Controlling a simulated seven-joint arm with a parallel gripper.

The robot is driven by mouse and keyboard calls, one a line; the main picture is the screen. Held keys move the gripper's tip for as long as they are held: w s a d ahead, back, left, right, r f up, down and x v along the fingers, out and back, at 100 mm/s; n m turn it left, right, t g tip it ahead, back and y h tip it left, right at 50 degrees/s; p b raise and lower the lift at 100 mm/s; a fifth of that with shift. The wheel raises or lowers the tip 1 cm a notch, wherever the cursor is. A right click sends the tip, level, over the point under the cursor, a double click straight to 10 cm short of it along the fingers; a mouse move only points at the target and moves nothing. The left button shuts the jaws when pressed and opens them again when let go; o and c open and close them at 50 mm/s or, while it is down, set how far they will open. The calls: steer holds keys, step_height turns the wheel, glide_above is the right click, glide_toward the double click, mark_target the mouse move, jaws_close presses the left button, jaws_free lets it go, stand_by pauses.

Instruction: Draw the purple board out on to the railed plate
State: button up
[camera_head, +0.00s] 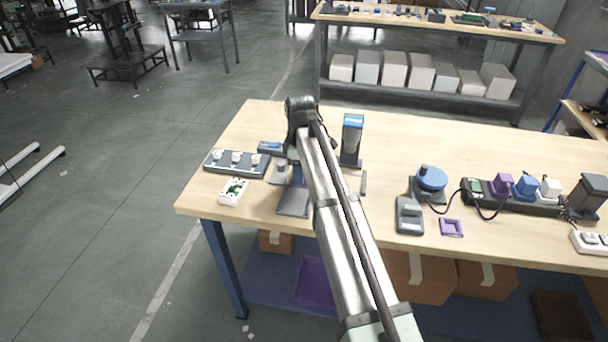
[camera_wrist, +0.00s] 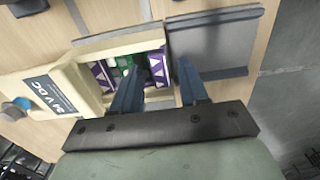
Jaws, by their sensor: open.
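In the wrist view a beige open-topped housing holds purple boards with white zigzag marks, one at its right side (camera_wrist: 158,68) and one at its left, with green between them. I cannot tell whether the purple parts are separate boards. The grey railed plate (camera_wrist: 213,45) lies just right of the housing, bare, with raised edges. It appears to be the grey plate (camera_head: 294,203) in the head view. My gripper (camera_wrist: 158,68) is open, its two blue fingers apart over the housing, the right-hand purple part between their tips. Contact cannot be told. In the head view the arm hides the housing.
A beige unit marked 24 V DC (camera_wrist: 45,95) adjoins the housing. On the table stand a grey strip with white knobs (camera_head: 236,162), a white box with a green board (camera_head: 233,191) and a blue-topped stand (camera_head: 351,140). The table's front left corner is bare.

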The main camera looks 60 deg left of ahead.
steer(key=shift+c, duration=0.4)
steer(key=c, duration=0.7)
steer(key=shift+s+d, duration=3.45)
steer(key=o, duration=0.8)
steer(key=shift+c, duration=0.2)
steer(key=shift+r, duration=0.15)
steer(key=shift+r, duration=2.9)
